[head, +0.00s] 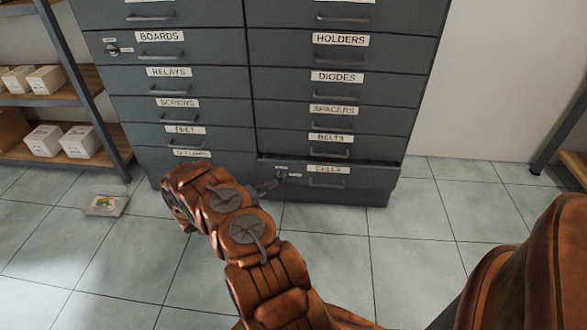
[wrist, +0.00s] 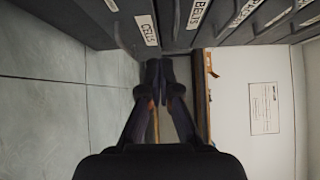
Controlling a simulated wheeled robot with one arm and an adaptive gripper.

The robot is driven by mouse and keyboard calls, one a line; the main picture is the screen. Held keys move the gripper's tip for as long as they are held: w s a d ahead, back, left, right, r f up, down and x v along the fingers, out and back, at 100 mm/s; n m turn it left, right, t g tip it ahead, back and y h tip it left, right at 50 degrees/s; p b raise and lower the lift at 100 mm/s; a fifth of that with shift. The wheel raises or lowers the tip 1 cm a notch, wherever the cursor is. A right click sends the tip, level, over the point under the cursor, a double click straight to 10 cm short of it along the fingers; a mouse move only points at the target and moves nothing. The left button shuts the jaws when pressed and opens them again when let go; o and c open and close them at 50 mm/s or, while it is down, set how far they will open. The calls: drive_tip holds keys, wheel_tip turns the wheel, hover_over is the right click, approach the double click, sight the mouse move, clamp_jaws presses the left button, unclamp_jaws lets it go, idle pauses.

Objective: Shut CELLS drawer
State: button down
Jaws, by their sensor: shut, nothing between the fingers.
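The CELLS drawer (head: 357,180) is the bottom drawer in the right column of a dark grey cabinet. It stands a little out from the drawers above, with a narrow dark gap along its top edge. It has a bar handle and a lock at its left. In the wrist view, its white label (wrist: 119,26) shows at upper left. My gripper (head: 275,184) is low in front of the drawer's left part, mostly hidden by my arm. In the wrist view, my gripper (wrist: 161,73) is shut and empty, pointing toward the cabinet. Contact with the drawer cannot be told.
The BELTS drawer (head: 368,146) is just above and looks flush. A shelf with white boxes (head: 80,142) stands at the left. A small flat card (head: 107,205) lies on the tiled floor. The floor right of the cabinet is clear, with another rack (head: 574,165) at the far right.

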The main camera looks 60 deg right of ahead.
drive_tip(key=f, duration=0.1)
drive_tip(key=b, duration=0.3)
approach(301, 163)
drive_tip(key=s+d, duration=0.2)
drive_tip(key=s, duration=0.2)
drive_tip(key=shift+w+d+f+n+b, duration=0.15)
drive_tip(key=shift+w+d+b, duration=0.15)
drive_tip(key=shift+d, duration=0.3)
drive_tip(key=shift+w+d+r+n+b, duration=0.1)
drive_tip(key=shift+w+d+b, duration=0.15)
drive_tip(key=shift+d, duration=0.35)
drive_tip(key=shift+w+d+f+n+b, duration=0.15)
drive_tip(key=shift+w+d+b, duration=0.15)
drive_tip(key=shift+d, duration=0.3)
